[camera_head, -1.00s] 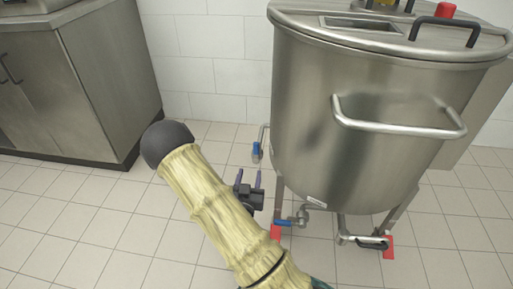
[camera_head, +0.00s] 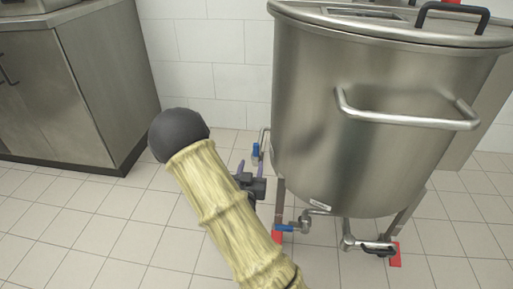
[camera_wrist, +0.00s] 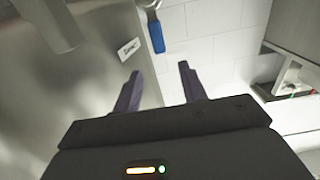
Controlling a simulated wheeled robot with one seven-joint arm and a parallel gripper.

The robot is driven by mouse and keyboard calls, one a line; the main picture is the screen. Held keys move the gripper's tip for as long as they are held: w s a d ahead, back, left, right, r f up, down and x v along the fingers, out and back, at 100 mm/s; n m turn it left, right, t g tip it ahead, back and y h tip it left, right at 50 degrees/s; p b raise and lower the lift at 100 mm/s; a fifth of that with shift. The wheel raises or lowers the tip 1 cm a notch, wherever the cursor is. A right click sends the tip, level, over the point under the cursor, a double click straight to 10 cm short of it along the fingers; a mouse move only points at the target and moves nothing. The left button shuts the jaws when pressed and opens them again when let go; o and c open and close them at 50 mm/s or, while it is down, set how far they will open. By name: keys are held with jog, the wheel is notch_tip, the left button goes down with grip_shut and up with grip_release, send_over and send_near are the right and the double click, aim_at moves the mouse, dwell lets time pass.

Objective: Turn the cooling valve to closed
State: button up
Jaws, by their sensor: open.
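A blue valve handle (camera_head: 256,151) hangs on a pipe at the left side of the steel tank (camera_head: 370,120). It also shows in the wrist view (camera_wrist: 157,37), upright below a metal pipe end. A second blue handle (camera_head: 284,228) lies level on a lower pipe by the tank's leg. I cannot tell from any marking which is the cooling valve. My gripper (camera_head: 249,166) is open and empty, just in front of and below the upper handle. In the wrist view its two dark fingers (camera_wrist: 160,74) are apart, and the handle is beyond the gap, not between them.
The tank wall with a small label (camera_wrist: 129,49) is close to the left finger in the wrist view. Another valve (camera_head: 372,245) sits at the tank's lower right. A steel cabinet (camera_head: 80,90) stands at the left.

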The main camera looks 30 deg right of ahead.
aim_at(255, 147)
jog(key=b+x, duration=0.4)
jog(key=x, duration=0.9)
grip_shut()
